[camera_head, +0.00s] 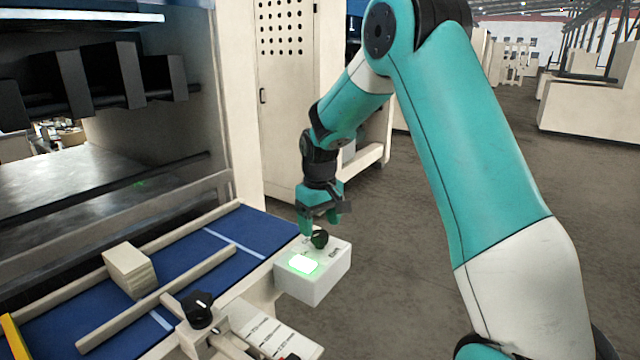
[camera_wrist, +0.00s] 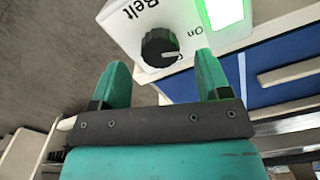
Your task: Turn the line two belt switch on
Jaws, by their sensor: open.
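A white switch box (camera_head: 325,278) labelled "Belt" stands at the end of the blue belt. It has a black rotary knob (camera_head: 319,238) and a lit green lamp (camera_head: 303,264). In the wrist view the knob (camera_wrist: 160,47) shows a pale mark on its right side, near the word "On" (camera_wrist: 195,31). No line number is readable. My gripper (camera_head: 320,222) points down over the knob. In the wrist view its two fingers (camera_wrist: 161,63) are apart with nothing between them, and the knob lies just beyond the tips. Contact cannot be told.
The blue belt (camera_head: 262,228) has pale guide rails and carries a cream block (camera_head: 130,268). Another black knob (camera_head: 198,308) sits on a bracket by the near rail. A tall pale cabinet (camera_head: 283,120) stands behind.

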